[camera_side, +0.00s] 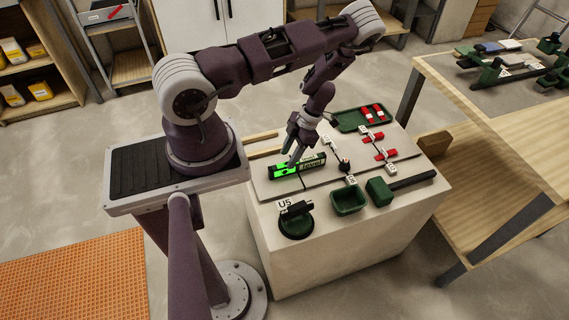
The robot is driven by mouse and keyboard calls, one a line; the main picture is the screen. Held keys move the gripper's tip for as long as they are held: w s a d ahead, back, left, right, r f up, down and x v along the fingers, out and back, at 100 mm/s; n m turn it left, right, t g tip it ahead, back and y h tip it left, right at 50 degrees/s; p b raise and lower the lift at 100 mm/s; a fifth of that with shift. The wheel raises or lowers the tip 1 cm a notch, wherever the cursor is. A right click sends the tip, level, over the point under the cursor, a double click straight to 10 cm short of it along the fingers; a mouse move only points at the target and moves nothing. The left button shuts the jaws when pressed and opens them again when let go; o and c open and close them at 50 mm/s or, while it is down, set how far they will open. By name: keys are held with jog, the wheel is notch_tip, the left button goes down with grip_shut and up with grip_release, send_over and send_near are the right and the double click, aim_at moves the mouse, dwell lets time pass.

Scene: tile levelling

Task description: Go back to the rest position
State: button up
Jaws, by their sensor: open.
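My gripper (293,158) points down over the left part of the worktop, just above the green and black level (308,163). Its jaws are open. The level lies on the grey tile surface (270,191) at the left. Whether my fingertips touch the level I cannot tell. My arm reaches over from the pedestal at the left and bends down at the wrist.
A green tray (346,122) with red pieces stands at the back. Red clips (386,154), a green open box (348,200), a mallet (380,191) and a round dark green tool (296,224) share the white block (330,257). A wooden workbench (490,120) stands right.

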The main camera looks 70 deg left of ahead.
jog(key=shift+w+r, duration=0.2)
jog(key=shift+r, duration=0.3)
jog(key=w+d+r+m+t+h, duration=0.15)
jog(key=w+d+r+m, duration=0.3)
jog(key=r, duration=0.45)
jog(key=w+d+r+m+t, duration=0.2)
jog(key=w+d+r+m, duration=0.3)
jog(key=r, duration=0.4)
jog(key=d+r+m+t+h, duration=0.1)
jog(key=d+r+m, duration=0.25)
jog(key=r, duration=0.35)
jog(key=d+r+m+t, duration=0.1)
jog(key=d+r+m, duration=0.25)
jog(key=r, duration=0.25)
jog(key=s+d+r+m+t, duration=0.1)
jog(key=s+d+r+m, duration=0.4)
jog(key=s+r+m, duration=0.35)
jog(key=s+r+m+t+y, duration=0.2)
jog(key=s+r+m, duration=0.3)
jog(key=s+m, duration=0.5)
jog(key=shift+s+r+m+t, duration=0.25)
jog(key=shift+r+m+t, duration=0.2)
jog(key=shift+t, duration=0.3)
jog(key=shift+y, duration=0.25)
